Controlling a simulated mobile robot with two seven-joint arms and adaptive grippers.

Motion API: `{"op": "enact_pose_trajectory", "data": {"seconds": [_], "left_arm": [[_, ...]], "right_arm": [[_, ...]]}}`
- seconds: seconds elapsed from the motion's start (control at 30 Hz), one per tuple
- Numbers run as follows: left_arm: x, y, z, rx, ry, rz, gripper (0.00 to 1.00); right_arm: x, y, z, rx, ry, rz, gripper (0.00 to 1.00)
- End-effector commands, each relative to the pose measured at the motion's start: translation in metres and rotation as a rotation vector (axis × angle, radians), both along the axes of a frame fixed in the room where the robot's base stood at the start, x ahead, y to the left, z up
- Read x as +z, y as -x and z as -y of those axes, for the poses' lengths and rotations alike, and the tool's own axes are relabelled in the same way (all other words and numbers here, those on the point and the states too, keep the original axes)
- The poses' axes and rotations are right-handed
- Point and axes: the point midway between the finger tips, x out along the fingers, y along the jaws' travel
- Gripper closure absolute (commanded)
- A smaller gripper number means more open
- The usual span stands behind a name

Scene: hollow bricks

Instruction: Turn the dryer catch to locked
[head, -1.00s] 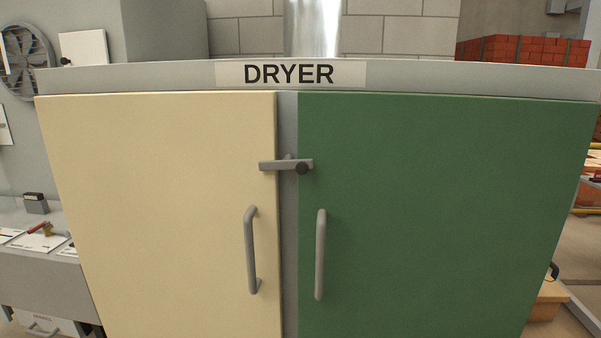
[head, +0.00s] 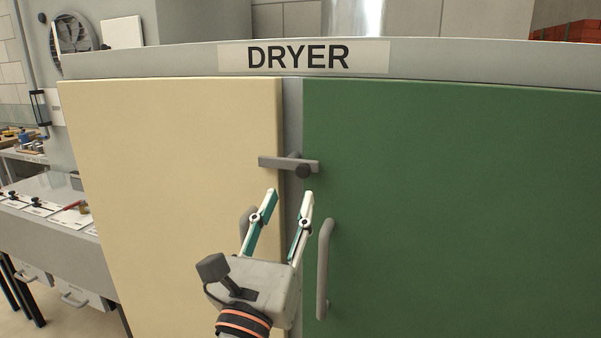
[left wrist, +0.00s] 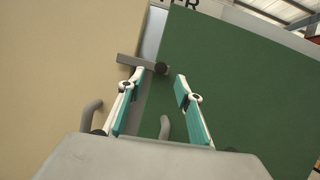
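The dryer catch (head: 288,164) is a grey bar with a dark round knob. It lies nearly level across the gap between the cream door (head: 170,180) and the green door (head: 460,200), both of which look shut. My left gripper (head: 290,192) is open and empty, just below the catch in the head view. In the left wrist view the catch (left wrist: 142,64) shows past the fingertips of my left gripper (left wrist: 158,75), apart from them as far as I can tell. The cream door's handle is mostly hidden behind my left gripper. My right gripper is not in view.
The green door's handle (head: 325,268) stands out just right of my left gripper. The DRYER sign (head: 303,56) is above the doors. A grey bench (head: 60,225) with labelled plates stands at the left. The space before the green door is clear.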

Motion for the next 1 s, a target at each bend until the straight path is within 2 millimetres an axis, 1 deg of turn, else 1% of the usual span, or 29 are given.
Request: {"op": "enact_pose_trajectory", "data": {"seconds": [0.07,0.17,0.4,0.6,0.73,0.97,1.0], "left_arm": [[0.002,-0.001,0.005,-0.02,0.015,-0.012,0.65],[0.007,-0.01,0.007,-0.021,0.018,-0.012,0.65],[0.022,-0.043,0.016,-0.02,0.018,-0.011,0.65],[0.029,-0.063,0.022,-0.019,0.015,-0.012,0.65],[0.031,-0.068,0.023,-0.019,0.015,-0.012,0.65],[0.03,-0.068,0.023,-0.019,0.015,-0.011,0.65],[0.03,-0.068,0.023,-0.019,0.015,-0.011,0.71]], "right_arm": [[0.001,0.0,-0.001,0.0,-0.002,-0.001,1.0],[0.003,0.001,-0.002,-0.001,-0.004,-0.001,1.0],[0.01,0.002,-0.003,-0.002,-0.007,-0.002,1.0],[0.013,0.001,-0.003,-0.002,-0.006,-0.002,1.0],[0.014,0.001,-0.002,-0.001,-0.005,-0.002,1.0],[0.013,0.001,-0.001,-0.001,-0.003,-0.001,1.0],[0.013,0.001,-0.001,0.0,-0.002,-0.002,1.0]]}}
